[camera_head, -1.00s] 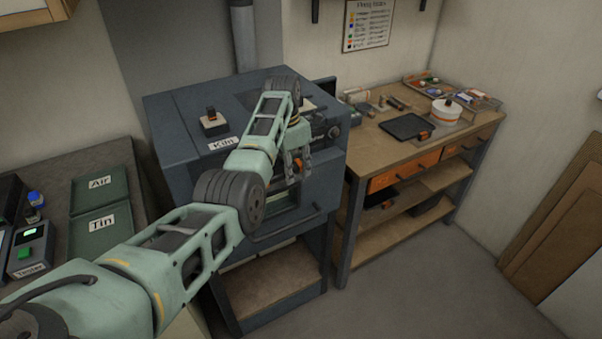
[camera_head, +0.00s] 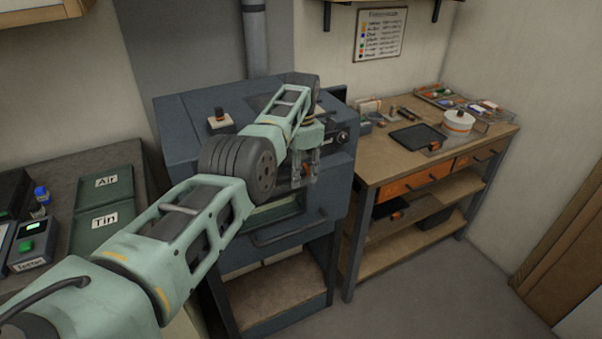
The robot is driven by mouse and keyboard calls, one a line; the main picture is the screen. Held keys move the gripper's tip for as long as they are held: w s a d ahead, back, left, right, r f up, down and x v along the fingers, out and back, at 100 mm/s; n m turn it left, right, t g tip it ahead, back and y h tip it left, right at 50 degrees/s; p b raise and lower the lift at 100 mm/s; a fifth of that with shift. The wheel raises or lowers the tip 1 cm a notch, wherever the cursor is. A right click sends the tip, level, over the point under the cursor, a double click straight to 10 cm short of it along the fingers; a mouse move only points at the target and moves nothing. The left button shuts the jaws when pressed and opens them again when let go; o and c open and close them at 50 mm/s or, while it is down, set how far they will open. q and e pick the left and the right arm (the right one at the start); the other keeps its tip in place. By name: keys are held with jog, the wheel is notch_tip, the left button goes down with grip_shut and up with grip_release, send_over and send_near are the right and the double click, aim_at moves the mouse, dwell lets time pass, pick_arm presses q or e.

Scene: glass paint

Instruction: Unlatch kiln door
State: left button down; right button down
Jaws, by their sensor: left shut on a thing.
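The kiln (camera_head: 192,125) is a dark blue-grey box on a stand in the middle of the head view. Its front door has a bar handle (camera_head: 290,236) low down and a pale window (camera_head: 268,212), partly behind my arm. My left gripper (camera_head: 306,178) is at the upper front of the kiln door, pointing down. It is shut on a small orange-brown piece, seemingly the door latch (camera_head: 308,170), mostly hidden between the fingers. The door looks closed. My right gripper is not in view.
A wooden workbench (camera_head: 395,160) with a black tray (camera_head: 418,136) and a white round pot (camera_head: 458,122) stands right of the kiln. At left, a dark table holds a tester (camera_head: 30,245) and green trays marked Air and Tin (camera_head: 105,205). The floor at front right is clear.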

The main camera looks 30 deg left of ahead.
aim_at(301, 168)
pick_arm(q)
jog(key=shift+f, duration=0.1)
jog(key=c, duration=1.4)
grip_release()
jog(key=shift+c, duration=0.2)
jog(key=shift+r, duration=0.2)
notch_tip(301, 168, up, 7)
jog(key=shift+d+r, duration=0.1)
jog(key=shift+w, duration=0.1)
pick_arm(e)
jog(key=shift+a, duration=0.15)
